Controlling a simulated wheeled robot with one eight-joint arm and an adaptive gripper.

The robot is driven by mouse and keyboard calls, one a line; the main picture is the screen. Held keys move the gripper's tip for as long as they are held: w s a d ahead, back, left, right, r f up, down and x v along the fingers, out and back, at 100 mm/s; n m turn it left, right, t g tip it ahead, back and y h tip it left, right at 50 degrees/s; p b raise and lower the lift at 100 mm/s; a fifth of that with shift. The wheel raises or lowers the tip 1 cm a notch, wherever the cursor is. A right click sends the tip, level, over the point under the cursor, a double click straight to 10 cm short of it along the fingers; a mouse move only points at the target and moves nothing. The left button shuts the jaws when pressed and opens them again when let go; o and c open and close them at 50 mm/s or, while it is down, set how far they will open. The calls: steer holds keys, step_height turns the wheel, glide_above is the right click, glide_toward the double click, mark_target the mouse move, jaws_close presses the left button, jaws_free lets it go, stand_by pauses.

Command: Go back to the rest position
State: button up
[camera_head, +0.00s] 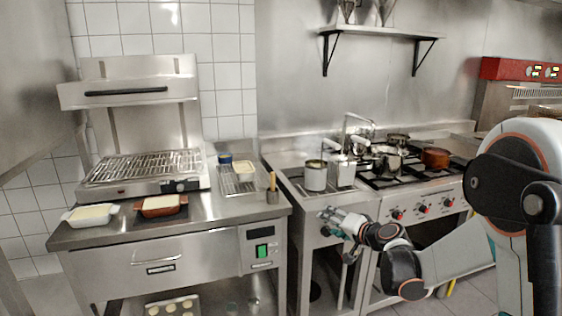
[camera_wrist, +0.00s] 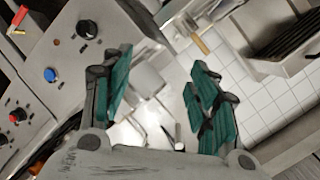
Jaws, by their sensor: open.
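My gripper (camera_head: 333,222) is at the end of my arm, which reaches in from the right in the head view. It hangs in front of the counter by the stove, with nothing held. In the wrist view the two green-padded fingers of my gripper (camera_wrist: 160,100) stand wide apart, with only floor and metal surfaces showing between and beyond them.
A salamander grill (camera_head: 140,165) stands on the left counter, with a white dish (camera_head: 90,214) and a brown dish (camera_head: 160,205) before it. Pots (camera_head: 316,176) stand on the right counter and the stove (camera_head: 425,205). Tiled floor shows low between the units.

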steer(key=s+a+r+n+g+h, duration=0.15)
steer(key=s+r, duration=0.25)
steer(key=s, duration=0.6)
steer(key=s+r+n+g+h, duration=0.1)
steer(key=s+r+n+g, duration=0.15)
steer(key=s, duration=0.75)
steer(key=s+d+f+n+g+h, duration=0.1)
steer(key=s+d+h, duration=0.1)
steer(key=s, duration=0.8)
steer(key=s+d+f+n+g+h, duration=0.1)
steer(key=s+d+h, duration=0.1)
steer(key=s, duration=0.9)
steer(key=shift+s+d+f, duration=0.2)
steer(key=shift+d+f, duration=0.15)
steer(key=shift+d, duration=0.2)
